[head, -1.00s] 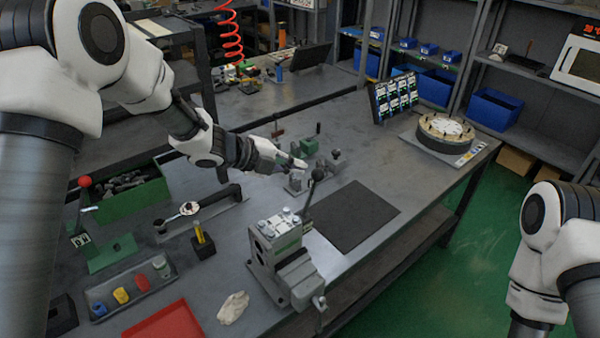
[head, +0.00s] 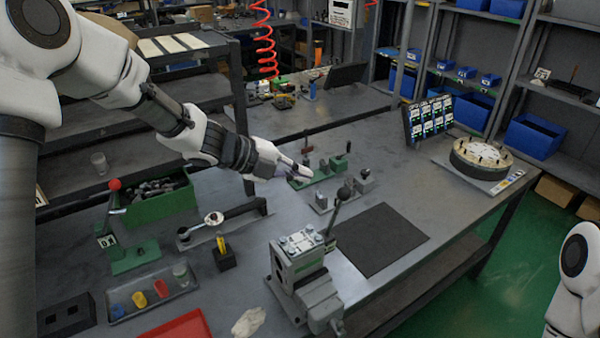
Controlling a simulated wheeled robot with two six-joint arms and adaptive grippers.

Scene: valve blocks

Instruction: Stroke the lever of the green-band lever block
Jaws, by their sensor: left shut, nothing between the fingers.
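A grey lever block (head: 300,262) stands on the bench, front centre. Its dark lever (head: 337,214) slants up and right to a black ball knob (head: 343,193). A green band is hard to make out on it now. My left gripper (head: 306,175) is shut and empty, above the bench. In the picture it lies left of and a little above the knob, apart from it. Behind the fingertips are a green-based fixture (head: 322,172) with upright handles and a small grey block (head: 363,183), partly hidden by the knob. My right gripper is out of view.
A black mat (head: 380,240) lies right of the block. To the left are a green bin (head: 160,203), a red-knobbed green lever stand (head: 112,232), a long black-handled bar (head: 240,214) and a tray of coloured parts (head: 150,292). A round dial fixture (head: 481,158) stands at back right.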

